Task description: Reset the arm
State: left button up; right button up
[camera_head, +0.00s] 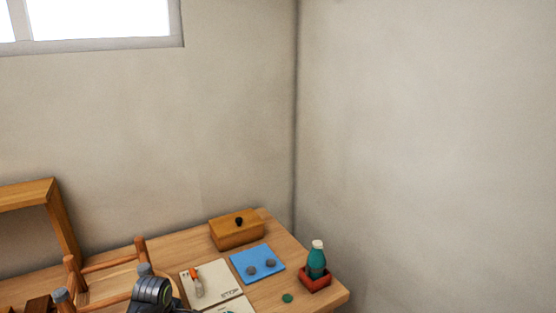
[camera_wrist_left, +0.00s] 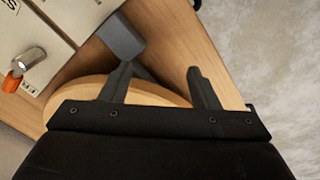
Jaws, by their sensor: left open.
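My left gripper (camera_wrist_left: 159,72) shows in the left wrist view with its two dark fingers apart and nothing between them. Below it are a round-edged pale wooden piece (camera_wrist_left: 150,92) and a grey block-like end (camera_wrist_left: 122,38) close to the left finger. In the head view, a dark ribbed part of my arm (camera_head: 152,291) rises at the bottom edge, in front of a wooden stool frame (camera_head: 108,264) with grey-capped ends. The gripper's fingers cannot be made out there. My right gripper is in neither view.
The wooden table (camera_head: 262,292) holds a wooden box (camera_head: 236,234), a blue mat (camera_head: 250,262) with two grey discs, a teal bottle (camera_head: 317,262) in a red tray (camera_head: 316,281), a green disc (camera_head: 288,298), and an orange-tipped item (camera_head: 197,283) on pale sheets. A wooden shelf (camera_head: 62,222) stands left.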

pick_arm(q)
jog(key=s+f+m, duration=0.1)
jog(key=s, duration=0.1)
jog(key=s+f+m, duration=0.1)
jog(key=s, duration=0.1)
jog(key=s+a+f+m, duration=0.1)
jog(key=s, duration=0.2)
jog(key=shift+f, duration=0.3)
jog(key=s+a+r+m+t+y, duration=0.15)
jog(key=s+m, duration=0.45)
jog(key=s, duration=0.7)
jog(key=s+a+r+m+t, duration=0.1)
jog(key=s+r+m, duration=0.35)
jog(key=s, duration=0.85)
notch_tip(320, 180, down, 30)
jog(key=a+m+g+b, duration=0.2)
jog(key=b, duration=0.1)
jog(key=s+d+f+b, duration=0.2)
jog(key=s+f, duration=1.3)
jog(key=f, duration=0.3)
jog(key=shift+g+h+b, duration=0.3)
jog(key=shift+g+h, duration=0.05)
jog(key=shift+h, duration=0.1)
jog(key=shift+o, duration=0.2)
jog(key=shift+a+n, duration=0.1)
jog(key=shift+n, duration=0.15)
